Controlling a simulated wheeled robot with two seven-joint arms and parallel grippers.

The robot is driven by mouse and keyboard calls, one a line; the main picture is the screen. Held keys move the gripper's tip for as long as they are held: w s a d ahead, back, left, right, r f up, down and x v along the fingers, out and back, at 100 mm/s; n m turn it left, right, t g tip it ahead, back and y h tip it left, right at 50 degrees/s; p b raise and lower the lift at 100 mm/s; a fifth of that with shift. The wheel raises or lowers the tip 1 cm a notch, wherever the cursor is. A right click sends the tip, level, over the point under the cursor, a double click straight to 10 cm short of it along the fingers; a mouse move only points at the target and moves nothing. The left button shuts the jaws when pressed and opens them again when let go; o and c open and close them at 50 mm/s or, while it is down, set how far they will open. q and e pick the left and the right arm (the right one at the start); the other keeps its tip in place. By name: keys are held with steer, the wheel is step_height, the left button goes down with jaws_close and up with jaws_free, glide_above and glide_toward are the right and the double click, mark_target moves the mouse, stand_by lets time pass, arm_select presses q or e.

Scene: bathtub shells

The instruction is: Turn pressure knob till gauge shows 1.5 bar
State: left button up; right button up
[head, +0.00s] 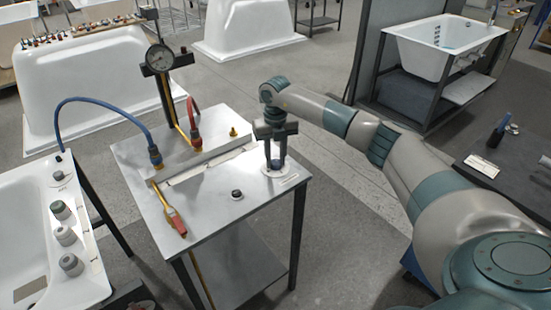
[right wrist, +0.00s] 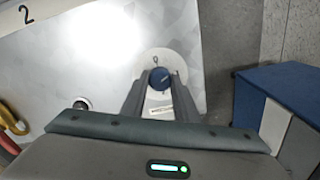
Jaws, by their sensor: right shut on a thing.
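The blue pressure knob (right wrist: 158,78) sits on a round white dial plate (right wrist: 168,62) in the right wrist view. In the head view the dial plate (head: 275,171) shows at the right side of the metal test table (head: 215,205), with the knob mostly hidden by the fingers. My right gripper (head: 275,165) points straight down and is shut on the knob, one finger on each side. The round pressure gauge (head: 160,58) stands on a post at the back of the table. Its needle is too small to read. My left gripper is not in view.
A red-handled brass valve (head: 175,218) and a small black button (head: 237,194) are on the table. A blue hose (head: 105,104) and a red hose (head: 193,110) connect near the back. A white tub shell (head: 40,240) with grey fittings stands at left.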

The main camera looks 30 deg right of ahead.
mark_target(275, 161)
steer(key=shift+r, duration=0.1)
steer(key=o, duration=0.9)
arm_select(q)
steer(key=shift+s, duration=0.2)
arm_select(e)
steer(key=shift+o, duration=0.8)
steer(key=shift+r, duration=0.2)
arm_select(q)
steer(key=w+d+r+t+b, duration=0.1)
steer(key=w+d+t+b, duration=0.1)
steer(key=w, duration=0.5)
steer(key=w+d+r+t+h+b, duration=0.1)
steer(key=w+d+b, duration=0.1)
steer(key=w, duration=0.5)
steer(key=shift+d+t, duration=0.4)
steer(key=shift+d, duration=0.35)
arm_select(e)
step_height(275, 161, up, 17)
